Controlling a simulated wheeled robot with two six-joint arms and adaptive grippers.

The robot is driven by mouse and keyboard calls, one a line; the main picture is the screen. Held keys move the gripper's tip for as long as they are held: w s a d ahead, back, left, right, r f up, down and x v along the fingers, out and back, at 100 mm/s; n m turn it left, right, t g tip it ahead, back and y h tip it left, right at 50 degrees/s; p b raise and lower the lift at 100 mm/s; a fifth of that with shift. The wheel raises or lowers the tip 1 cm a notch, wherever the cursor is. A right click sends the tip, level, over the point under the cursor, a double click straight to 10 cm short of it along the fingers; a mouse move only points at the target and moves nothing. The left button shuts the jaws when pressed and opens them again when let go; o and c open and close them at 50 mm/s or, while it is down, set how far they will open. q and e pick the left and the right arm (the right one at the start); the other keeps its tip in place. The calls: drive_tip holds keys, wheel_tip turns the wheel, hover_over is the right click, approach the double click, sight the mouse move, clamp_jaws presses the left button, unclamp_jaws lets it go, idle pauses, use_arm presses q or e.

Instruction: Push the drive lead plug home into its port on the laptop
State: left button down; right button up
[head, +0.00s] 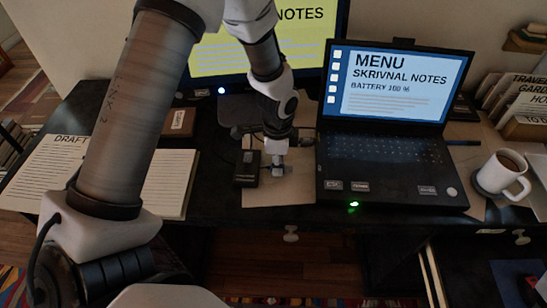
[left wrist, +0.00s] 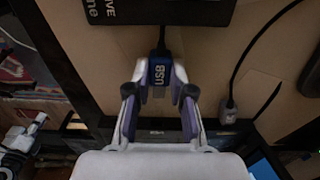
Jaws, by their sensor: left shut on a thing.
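The laptop (head: 392,165) stands open on the desk with its screen lit. My left gripper (head: 277,160) is low over the beige sheet, left of the laptop and apart from its left side. In the left wrist view the gripper (left wrist: 160,92) is shut on the drive lead plug (left wrist: 159,74), a blue block marked USB. Its short black lead runs to the black drive (left wrist: 160,10). The drive (head: 247,168) sits just left of the gripper in the head view. The laptop port is not visible.
A grey plug (left wrist: 228,112) on a black cable lies beside the laptop. A mug (head: 502,175) stands right of the laptop. A monitor (head: 270,45) is behind, and an open notebook (head: 170,180) lies left. Bare beige sheet (head: 278,192) shows below the gripper.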

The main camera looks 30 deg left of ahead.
sight(308, 174)
use_arm(q)
drive_tip(key=shift+w+d+r+p, duration=0.1)
drive_tip(key=shift+w+d+p, duration=0.25)
drive_tip(key=shift+d+p, duration=0.25)
drive_tip(key=shift+w+d+r+p, duration=0.1)
drive_tip(key=shift+w+d+p, duration=0.25)
drive_tip(key=shift+d, duration=0.3)
drive_tip(key=shift+w+d+f+p, duration=0.2)
drive_tip(key=shift+w+d+p, duration=0.15)
drive_tip(key=shift+d, duration=0.4)
drive_tip(key=shift+r+p, duration=0.1)
drive_tip(key=shift+p, duration=0.5)
drive_tip(key=shift+w+d, duration=0.45)
drive_tip(key=shift+d, duration=0.3)
drive_tip(key=shift+w+d, duration=0.4)
drive_tip(key=shift+d, duration=0.3)
drive_tip(key=c, duration=0.9)
unclamp_jaws()
drive_tip(key=shift+c, duration=0.2)
